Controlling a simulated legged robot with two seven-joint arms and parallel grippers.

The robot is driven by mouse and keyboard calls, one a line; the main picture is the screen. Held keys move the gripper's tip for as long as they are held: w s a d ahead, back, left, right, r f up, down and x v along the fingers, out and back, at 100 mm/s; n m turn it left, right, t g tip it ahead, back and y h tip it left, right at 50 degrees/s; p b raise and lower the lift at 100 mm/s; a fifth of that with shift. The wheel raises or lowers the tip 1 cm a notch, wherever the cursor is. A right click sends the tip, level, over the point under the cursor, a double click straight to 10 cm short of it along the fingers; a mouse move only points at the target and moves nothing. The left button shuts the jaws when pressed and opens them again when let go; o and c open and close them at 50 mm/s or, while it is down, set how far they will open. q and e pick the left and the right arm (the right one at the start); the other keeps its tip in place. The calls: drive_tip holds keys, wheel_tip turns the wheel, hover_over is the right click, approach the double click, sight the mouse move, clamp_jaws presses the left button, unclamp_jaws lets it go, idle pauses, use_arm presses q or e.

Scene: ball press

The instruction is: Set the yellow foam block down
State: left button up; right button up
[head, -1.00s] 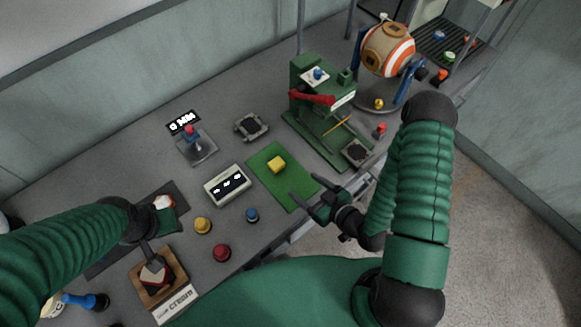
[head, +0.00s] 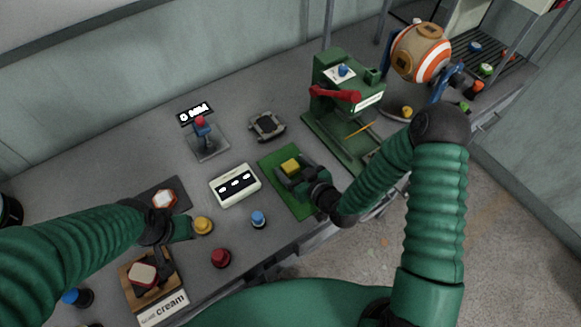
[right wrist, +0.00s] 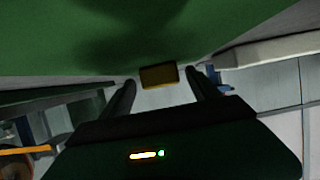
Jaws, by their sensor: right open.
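The yellow foam block (head: 291,166) sits on the green mat (head: 304,207) in the head view. My right gripper (head: 291,173) is open, low over the mat, with its fingers at the block. In the right wrist view the block (right wrist: 159,76) shows between the tips of the two spread fingers (right wrist: 160,84), with a gap on each side. The green mat also shows in that view (right wrist: 60,35). My left gripper (head: 170,240) is over the left end of the table; its jaw opening is not clear.
The green press (head: 338,95) is right of the mat. A joystick (head: 205,140) stands behind.

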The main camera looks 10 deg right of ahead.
drive_tip(key=shift+w+f, duration=0.25)
drive_tip(key=shift+w, duration=0.2)
drive_tip(key=shift+a, duration=0.25)
drive_tip(key=shift+c, duration=0.8)
drive_tip(key=shift+a, duration=0.15)
drive_tip(key=c, duration=0.5)
drive_tip(key=shift+d+r, duration=0.1)
drive_tip(key=shift+d, duration=0.1)
drive_tip(key=c, duration=0.9)
